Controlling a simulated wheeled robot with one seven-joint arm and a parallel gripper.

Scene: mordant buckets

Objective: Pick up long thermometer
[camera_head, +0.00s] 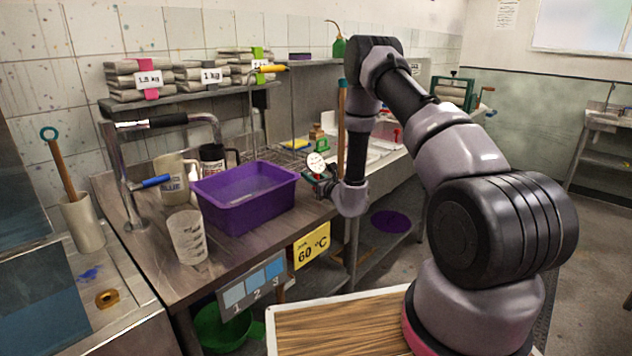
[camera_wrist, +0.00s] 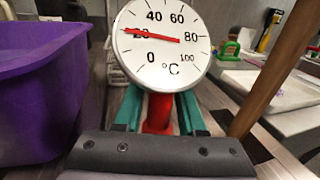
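The long thermometer has a round white dial (camera_wrist: 161,52) with a red needle near 20 °C and a red part (camera_wrist: 158,113) below the dial. In the head view the dial (camera_head: 317,162) stands at the right end of the wooden counter, right of the purple tub. My gripper (camera_head: 322,184) is at the thermometer, just below the dial. In the wrist view the teal fingers of my gripper (camera_wrist: 160,108) lie on either side of the red part. The dial hides the fingertips, so contact is unclear. The thermometer's lower stem is hidden.
A purple tub (camera_head: 245,200) stands close on the left. A wooden pole (camera_head: 341,130) rises close on the right. A white sink (camera_head: 385,150) lies behind.

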